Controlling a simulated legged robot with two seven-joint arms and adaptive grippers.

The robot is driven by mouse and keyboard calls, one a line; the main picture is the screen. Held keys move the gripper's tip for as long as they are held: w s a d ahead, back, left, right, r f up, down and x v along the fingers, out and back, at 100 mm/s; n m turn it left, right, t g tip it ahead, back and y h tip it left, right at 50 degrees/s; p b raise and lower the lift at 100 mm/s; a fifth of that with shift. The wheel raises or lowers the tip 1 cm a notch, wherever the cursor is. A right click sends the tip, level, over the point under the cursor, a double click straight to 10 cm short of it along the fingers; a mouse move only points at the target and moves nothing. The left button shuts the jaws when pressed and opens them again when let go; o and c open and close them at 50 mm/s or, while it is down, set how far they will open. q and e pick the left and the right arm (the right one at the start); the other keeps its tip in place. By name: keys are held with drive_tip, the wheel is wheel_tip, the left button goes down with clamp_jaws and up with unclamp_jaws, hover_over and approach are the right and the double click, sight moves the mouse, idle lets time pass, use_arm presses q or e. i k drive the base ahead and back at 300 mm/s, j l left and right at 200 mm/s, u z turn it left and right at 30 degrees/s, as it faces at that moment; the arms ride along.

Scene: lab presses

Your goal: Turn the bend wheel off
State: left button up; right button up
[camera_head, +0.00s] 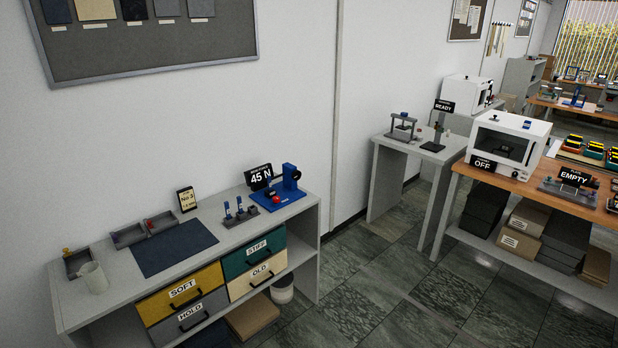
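A blue bench device (284,194) stands at the right end of the grey bench on the left. It has a blue base, an upright post with a dark round part, and a small red knob low at its front. It may be the bend wheel device, but I cannot tell which part is the wheel. A black sign reading "45 N" (260,176) stands just left of it, its smaller top text unreadable. Neither of my grippers is in view.
The grey bench (110,271) also carries a dark mat, trays, a cup and a "No 3" card (187,199). Below are drawers marked SOFT, STIFF, HOLD and OLD. A small table (391,153) and wooden bench with a white oven (508,136) marked OFF stand right. Tiled floor lies clear between.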

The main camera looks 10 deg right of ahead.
sight(296, 175)
drive_tip(key=i+l+z, duration=0.2)
drive_tip(key=z, duration=0.2)
drive_tip(key=i+z, duration=0.4)
drive_tip(key=k+l, duration=0.05)
